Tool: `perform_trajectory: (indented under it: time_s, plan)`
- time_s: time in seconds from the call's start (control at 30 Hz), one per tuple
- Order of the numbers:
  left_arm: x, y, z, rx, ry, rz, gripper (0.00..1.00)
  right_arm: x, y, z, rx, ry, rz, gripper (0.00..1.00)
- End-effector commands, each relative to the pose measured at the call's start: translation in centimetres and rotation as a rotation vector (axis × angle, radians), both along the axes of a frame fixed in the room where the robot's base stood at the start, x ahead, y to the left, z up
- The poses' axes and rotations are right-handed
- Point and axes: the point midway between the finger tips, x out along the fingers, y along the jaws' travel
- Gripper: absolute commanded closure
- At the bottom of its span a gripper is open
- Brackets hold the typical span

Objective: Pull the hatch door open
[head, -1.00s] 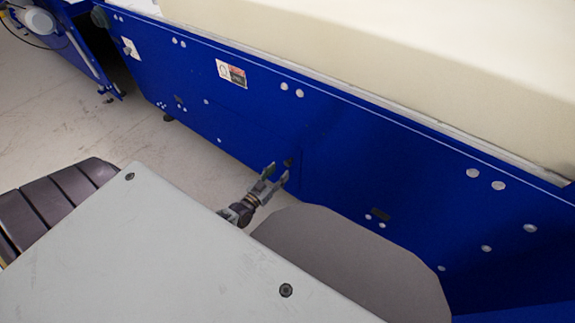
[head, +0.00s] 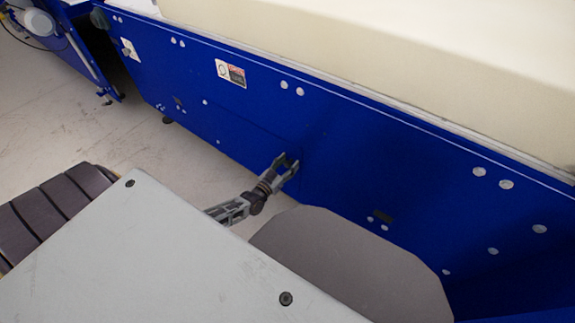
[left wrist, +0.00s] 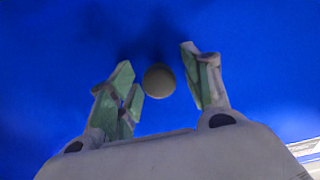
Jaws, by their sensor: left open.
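The hatch door (head: 245,142) is a blue panel with faint seams, set low in the blue machine side and looking closed. My left gripper (head: 287,165) is open at its right end, close to the panel. In the left wrist view a round beige knob (left wrist: 159,81) sits on the blue surface. The open left gripper (left wrist: 157,66) has one green-padded finger on each side of the knob, with gaps visible. In the head view the gripper hides the knob. My right gripper is not in view.
The blue machine side (head: 400,170) runs across the view, with a large cream foam block (head: 400,60) on top. A warning label (head: 231,73) is above the hatch. Pale floor (head: 90,125) is clear at left. Another blue machine (head: 85,60) stands at the far left.

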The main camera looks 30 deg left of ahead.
Motion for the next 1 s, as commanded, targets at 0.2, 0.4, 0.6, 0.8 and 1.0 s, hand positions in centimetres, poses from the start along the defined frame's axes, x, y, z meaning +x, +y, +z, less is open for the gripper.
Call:
perform_trajectory:
  time_s: [0.2, 0.4, 0.6, 0.8, 1.0]
  plan:
    - [0.0, 0.0, 0.0, 0.000, 0.000, 0.000, 0.65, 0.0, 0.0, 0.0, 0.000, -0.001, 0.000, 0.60]
    - [0.0, 0.0, 0.0, 0.000, 0.000, 0.000, 0.91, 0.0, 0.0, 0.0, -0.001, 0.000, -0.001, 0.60]
    - [0.0, 0.0, 0.0, 0.000, 0.000, 0.000, 1.00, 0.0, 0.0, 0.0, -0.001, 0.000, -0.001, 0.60]
    - [-0.2, 0.0, 0.0, 0.001, 0.000, -0.001, 1.00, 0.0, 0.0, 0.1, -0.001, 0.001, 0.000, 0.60]
    - [-1.2, 0.1, 0.1, 0.002, 0.001, -0.007, 1.00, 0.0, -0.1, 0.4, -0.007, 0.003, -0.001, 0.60]
